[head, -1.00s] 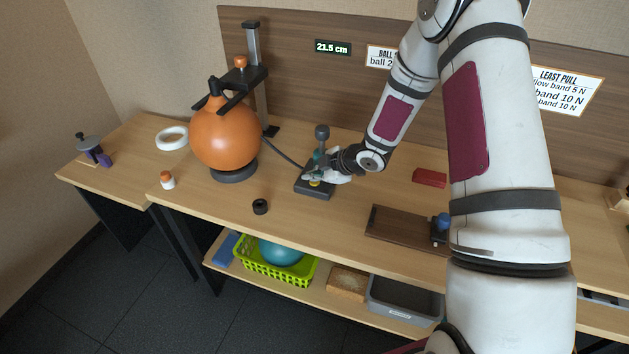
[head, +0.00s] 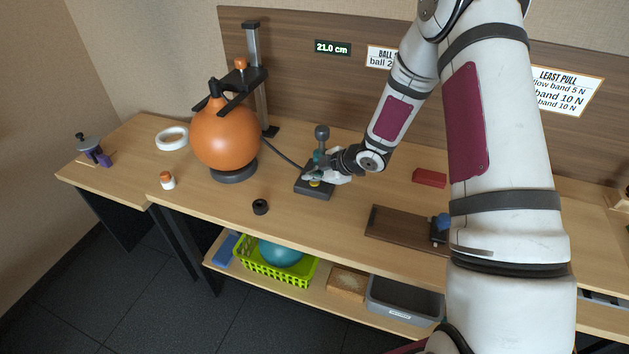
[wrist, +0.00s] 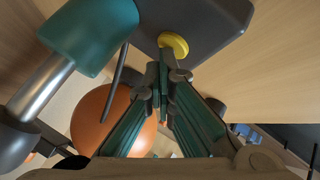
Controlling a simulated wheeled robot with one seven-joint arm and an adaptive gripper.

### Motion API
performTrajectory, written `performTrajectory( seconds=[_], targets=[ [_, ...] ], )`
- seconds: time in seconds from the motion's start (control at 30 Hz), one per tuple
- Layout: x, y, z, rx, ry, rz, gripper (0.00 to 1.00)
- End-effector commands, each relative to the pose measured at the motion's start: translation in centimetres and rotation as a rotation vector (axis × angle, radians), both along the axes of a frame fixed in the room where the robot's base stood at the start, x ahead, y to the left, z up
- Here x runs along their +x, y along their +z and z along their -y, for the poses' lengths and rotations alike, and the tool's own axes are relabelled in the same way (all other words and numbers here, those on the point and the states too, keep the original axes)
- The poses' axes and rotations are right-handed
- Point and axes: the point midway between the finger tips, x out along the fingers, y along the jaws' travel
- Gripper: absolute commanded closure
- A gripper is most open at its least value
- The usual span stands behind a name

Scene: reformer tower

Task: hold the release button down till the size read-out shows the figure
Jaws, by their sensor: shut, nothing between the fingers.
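The size read-out (head: 332,48) on the back panel shows 21.0 cm. The orange ball (head: 224,138) sits on a dark ring under the gauge arm (head: 240,92) of an upright post. The pump base (head: 316,192) is a dark block with an upright handle (head: 322,133) and a hose toward the post. Its yellow release button (wrist: 174,43) shows in the wrist view. My gripper (wrist: 163,66) is shut and empty, with its fingertips at the button's edge, seemingly touching it. How far the button is pressed cannot be told.
A black ring (head: 260,207), a small orange-capped bottle (head: 167,181) and a white ring (head: 172,138) stand left on the bench. A red block (head: 429,178) and a dark board (head: 396,228) lie right. The bench front between them is clear.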

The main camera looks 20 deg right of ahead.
Motion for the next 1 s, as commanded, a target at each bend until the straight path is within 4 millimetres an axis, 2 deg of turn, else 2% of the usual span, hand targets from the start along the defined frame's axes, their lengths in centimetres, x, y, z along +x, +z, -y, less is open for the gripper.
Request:
performTrajectory(
  seconds=[0.47, 0.8, 1.0],
  targets=[
    [0.0, 0.0, 0.0, -0.001, 0.0, -0.001, 1.0],
    [-0.1, 1.6, 0.1, -0.001, -0.001, 0.0, 1.0],
    [0.0, 1.7, 0.0, -0.001, -0.001, 0.0, 1.0]
  ],
)
